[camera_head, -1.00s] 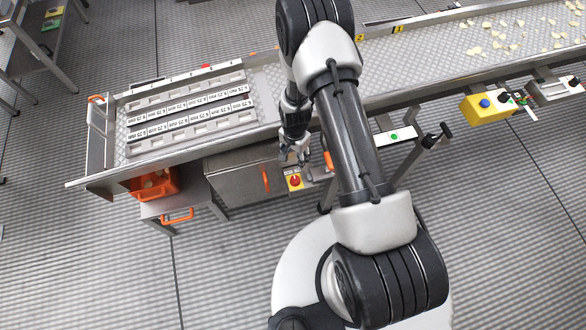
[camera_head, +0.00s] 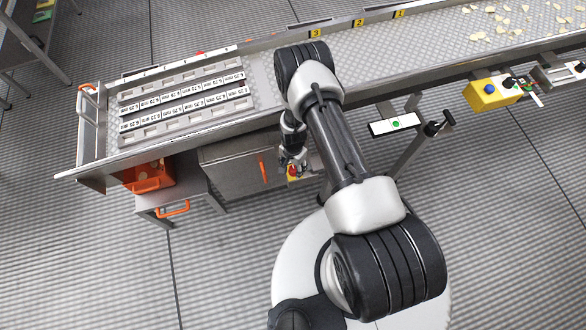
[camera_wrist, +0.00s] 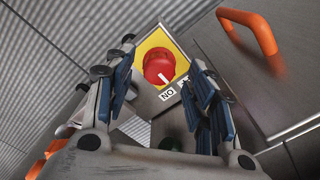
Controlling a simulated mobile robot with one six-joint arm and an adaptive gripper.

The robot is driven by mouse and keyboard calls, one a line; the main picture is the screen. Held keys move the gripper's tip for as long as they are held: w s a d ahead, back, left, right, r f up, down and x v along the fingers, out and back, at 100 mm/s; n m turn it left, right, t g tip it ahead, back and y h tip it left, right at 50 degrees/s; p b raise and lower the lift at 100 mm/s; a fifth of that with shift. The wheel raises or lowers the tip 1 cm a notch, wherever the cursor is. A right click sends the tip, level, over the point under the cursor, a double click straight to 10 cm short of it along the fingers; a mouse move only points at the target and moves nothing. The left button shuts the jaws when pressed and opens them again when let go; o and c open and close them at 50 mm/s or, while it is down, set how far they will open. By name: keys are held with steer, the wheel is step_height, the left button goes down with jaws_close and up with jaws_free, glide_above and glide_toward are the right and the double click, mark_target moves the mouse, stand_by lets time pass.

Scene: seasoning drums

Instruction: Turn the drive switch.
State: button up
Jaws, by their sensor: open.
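In the head view the switch (camera_head: 292,171) shows below the conveyor edge, partly hidden by my gripper (camera_head: 293,157). In the wrist view my gripper (camera_wrist: 162,66) is open, with blue-padded fingers left and right of the knob. The knob appears between and beyond the fingertips; I cannot tell whether they touch it.
A steel cabinet (camera_head: 232,168) with an orange handle (camera_wrist: 255,28) is close beside the switch. The conveyor (camera_head: 270,95) runs above it. An orange bin (camera_head: 150,178) is at the left. A white panel with a green button (camera_head: 396,123) is at the right.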

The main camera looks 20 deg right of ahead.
steer(key=shift+f, duration=0.85)
steer(key=shift+c, duration=0.2)
steer(key=c, duration=1)
steer(key=shift+m+b, duration=0.4)
steer(key=m+b, duration=0.2)
steer(key=m, duration=0.3)
steer(key=shift+w+b, duration=0.15)
steer(key=shift+b, duration=0.25)
steer(key=m+b, duration=0.2)
steer(key=m, duration=0.4)
steer(key=shift+w, duration=0.1)
